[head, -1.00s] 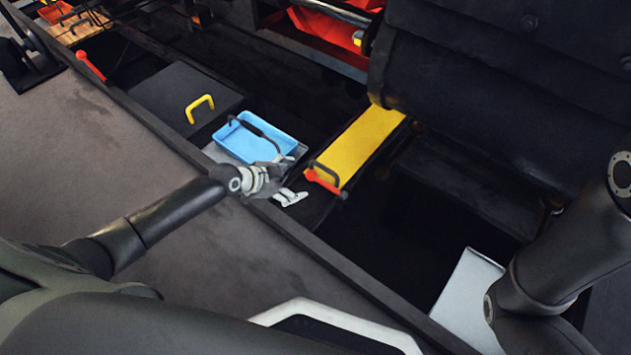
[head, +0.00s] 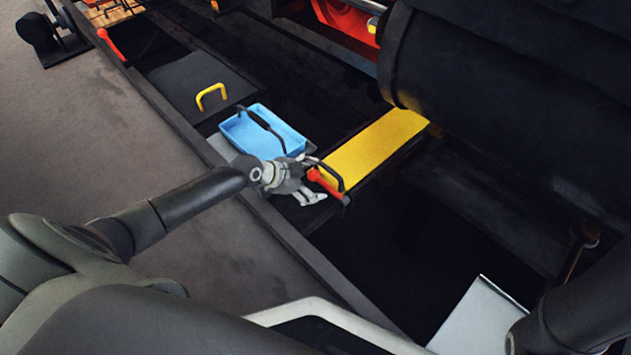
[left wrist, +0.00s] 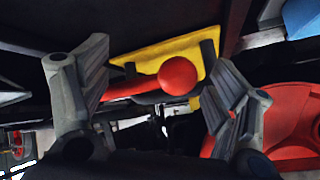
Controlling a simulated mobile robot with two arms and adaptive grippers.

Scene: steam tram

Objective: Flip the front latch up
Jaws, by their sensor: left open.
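A red latch lever (head: 324,182) with a round knob sits at the near end of a yellow panel (head: 375,145) that has a dark handle. My left gripper (head: 312,182) is open beside the latch in the head view. In the left wrist view the red ball knob (left wrist: 178,76) and its red shaft show between the two open fingers of my left gripper (left wrist: 155,95), with the yellow panel behind. I cannot tell whether a finger touches the latch. My right arm shows at the lower right of the head view, but its gripper is not in view.
A blue tray (head: 240,135) with a dark handle lies just left of the yellow panel. A dark hatch with a yellow handle (head: 212,96) is farther left. Another red lever (head: 110,43) stands at upper left. A large black cylinder (head: 500,90) overhangs at the right.

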